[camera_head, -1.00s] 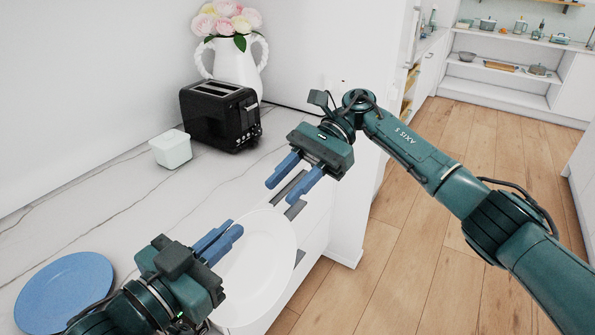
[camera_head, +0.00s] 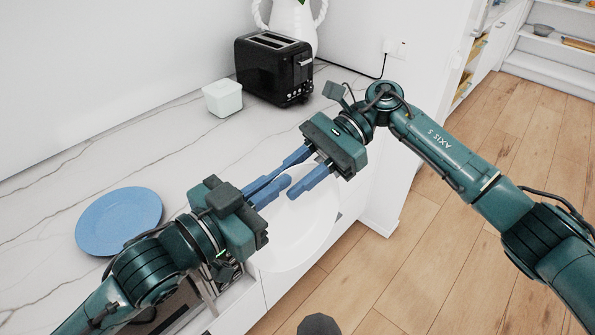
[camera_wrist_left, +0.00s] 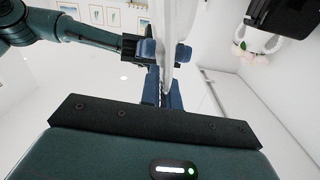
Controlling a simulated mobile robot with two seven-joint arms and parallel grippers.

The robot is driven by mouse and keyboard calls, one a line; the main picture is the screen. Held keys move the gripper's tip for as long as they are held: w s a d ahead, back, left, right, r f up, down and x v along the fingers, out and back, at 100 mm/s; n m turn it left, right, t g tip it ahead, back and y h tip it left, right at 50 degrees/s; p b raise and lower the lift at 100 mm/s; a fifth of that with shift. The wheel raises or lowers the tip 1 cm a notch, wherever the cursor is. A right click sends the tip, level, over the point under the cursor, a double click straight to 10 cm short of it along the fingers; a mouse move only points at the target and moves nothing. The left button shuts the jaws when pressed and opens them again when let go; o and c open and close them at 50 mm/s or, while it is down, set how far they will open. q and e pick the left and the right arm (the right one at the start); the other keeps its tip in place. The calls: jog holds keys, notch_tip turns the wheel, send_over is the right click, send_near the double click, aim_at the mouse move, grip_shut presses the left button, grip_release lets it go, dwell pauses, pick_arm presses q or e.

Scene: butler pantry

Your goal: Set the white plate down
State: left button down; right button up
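The white plate (camera_head: 302,235) shows in the head view below the gripper fingers, by the counter's front edge. In the left wrist view the plate (camera_wrist_left: 167,45) is seen edge-on, tilted steeply. My left gripper (camera_head: 272,190) is shut on its rim, with a finger on each side (camera_wrist_left: 163,92). My right gripper (camera_head: 290,178) is open, its two fingers apart near the left fingertips. In the left wrist view its fingers (camera_wrist_left: 166,52) lie on either side of the plate, and I cannot tell whether they touch it. Part of the plate is hidden behind the fingers.
A blue plate (camera_head: 119,221) lies on the marble counter (camera_head: 60,180) at left. A small white box (camera_head: 222,98), a black toaster (camera_head: 273,68) and a white vase (camera_head: 292,25) stand at the back.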

grip_shut()
pick_arm(q)
jog(key=c, duration=1.6)
grip_release()
pick_arm(e)
jog(key=shift+r, duration=0.1)
pick_arm(q)
jog(key=shift+o, duration=0.2)
